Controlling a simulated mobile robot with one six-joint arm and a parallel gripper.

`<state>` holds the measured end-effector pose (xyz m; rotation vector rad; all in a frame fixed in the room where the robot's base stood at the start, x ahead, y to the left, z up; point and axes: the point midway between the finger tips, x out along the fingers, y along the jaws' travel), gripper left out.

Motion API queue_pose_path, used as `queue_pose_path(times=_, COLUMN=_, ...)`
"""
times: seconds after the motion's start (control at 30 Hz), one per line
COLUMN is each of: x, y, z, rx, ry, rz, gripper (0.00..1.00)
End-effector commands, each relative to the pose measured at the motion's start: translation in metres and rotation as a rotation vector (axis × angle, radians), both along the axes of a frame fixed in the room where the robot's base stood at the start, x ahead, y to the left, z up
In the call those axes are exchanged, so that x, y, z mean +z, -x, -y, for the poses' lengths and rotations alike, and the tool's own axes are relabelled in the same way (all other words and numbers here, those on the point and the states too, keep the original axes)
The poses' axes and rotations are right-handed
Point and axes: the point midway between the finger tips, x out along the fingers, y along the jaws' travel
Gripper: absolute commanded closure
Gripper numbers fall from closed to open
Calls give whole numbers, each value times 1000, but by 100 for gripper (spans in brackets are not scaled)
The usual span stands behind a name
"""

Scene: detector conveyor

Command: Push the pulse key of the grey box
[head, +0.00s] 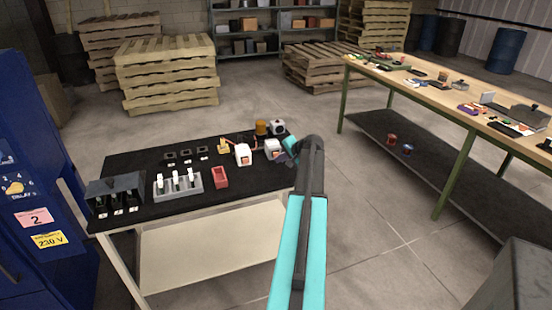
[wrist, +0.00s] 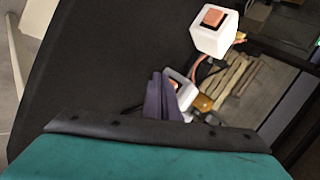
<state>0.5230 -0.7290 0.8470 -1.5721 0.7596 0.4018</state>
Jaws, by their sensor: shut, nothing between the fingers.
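A pale grey box (head: 272,148) stands near the far right end of the black table, right beside my gripper (head: 281,156). In the wrist view, the pale box (wrist: 187,98) with a reddish key (wrist: 173,84) is partly hidden behind my purple fingers (wrist: 160,94). The fingers are shut and empty, with their tips at or close to this box. I cannot tell whether they touch the key. A similar white box (head: 242,155) with a red key stands to its left; it also shows in the wrist view (wrist: 213,32).
A white-and-dark box (head: 277,127) and an amber cylinder (head: 261,127) stand behind. A red tray (head: 220,178), a grey lever block (head: 178,184) and a switch box (head: 115,190) are on the left of the black table (head: 150,208). A cable runs between boxes.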

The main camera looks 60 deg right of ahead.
Motion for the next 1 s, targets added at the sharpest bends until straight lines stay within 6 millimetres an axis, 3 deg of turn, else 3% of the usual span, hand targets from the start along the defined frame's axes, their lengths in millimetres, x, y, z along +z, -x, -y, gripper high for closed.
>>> queue_pose_path(times=1.0, x=0, y=21, z=-19, rx=0, ry=0, rz=0, gripper=100)
